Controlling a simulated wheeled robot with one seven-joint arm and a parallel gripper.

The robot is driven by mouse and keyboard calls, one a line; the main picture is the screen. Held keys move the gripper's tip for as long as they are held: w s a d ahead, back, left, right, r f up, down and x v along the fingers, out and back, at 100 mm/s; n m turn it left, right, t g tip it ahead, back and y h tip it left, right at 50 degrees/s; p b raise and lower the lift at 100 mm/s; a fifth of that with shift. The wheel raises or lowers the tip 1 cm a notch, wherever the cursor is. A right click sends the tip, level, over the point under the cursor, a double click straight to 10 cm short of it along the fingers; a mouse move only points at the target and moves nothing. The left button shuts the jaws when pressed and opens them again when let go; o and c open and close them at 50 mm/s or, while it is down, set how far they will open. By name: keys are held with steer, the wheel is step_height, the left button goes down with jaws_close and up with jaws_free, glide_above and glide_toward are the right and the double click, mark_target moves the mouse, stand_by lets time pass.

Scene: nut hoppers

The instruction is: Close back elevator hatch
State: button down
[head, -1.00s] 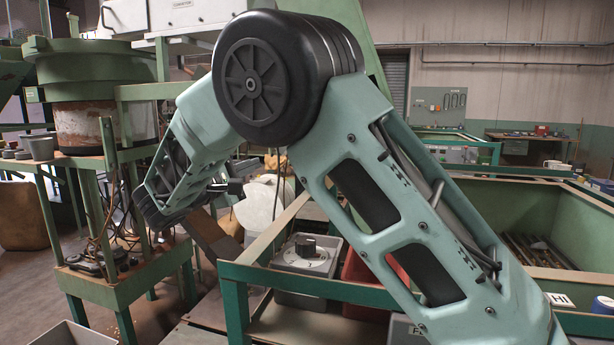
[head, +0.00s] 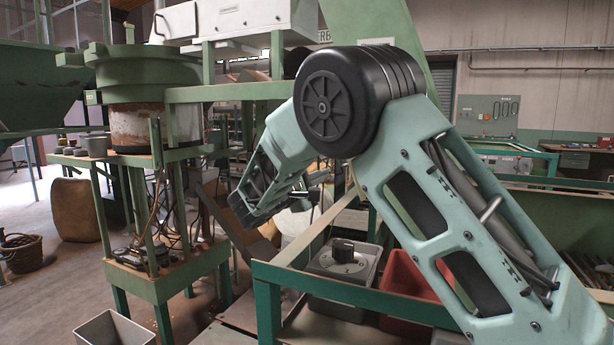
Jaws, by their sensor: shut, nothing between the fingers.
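My gripper (head: 308,194) is small and dark at the end of my arm, left of the picture's middle, partly lost against the clutter behind it. It looks shut and holds nothing. A tall green sloping casing (head: 385,20), possibly the elevator, rises behind my elbow. My arm hides its lower part. I cannot make out the back elevator hatch or whether it is open.
A green stand with a round hopper bowl (head: 150,72) is at the left. A green-framed bench (head: 340,290) is in front, with a red bin (head: 405,275). A grey bin (head: 115,330) is at the bottom left. A wicker basket (head: 22,254) stands on open floor at far left.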

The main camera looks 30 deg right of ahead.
steer(key=s+d, duration=0.1)
steer(key=d+r+p, duration=0.1)
steer(key=s+d+p, duration=0.1)
steer(key=shift+s+d+r, duration=0.3)
steer(key=shift+d, duration=0.05)
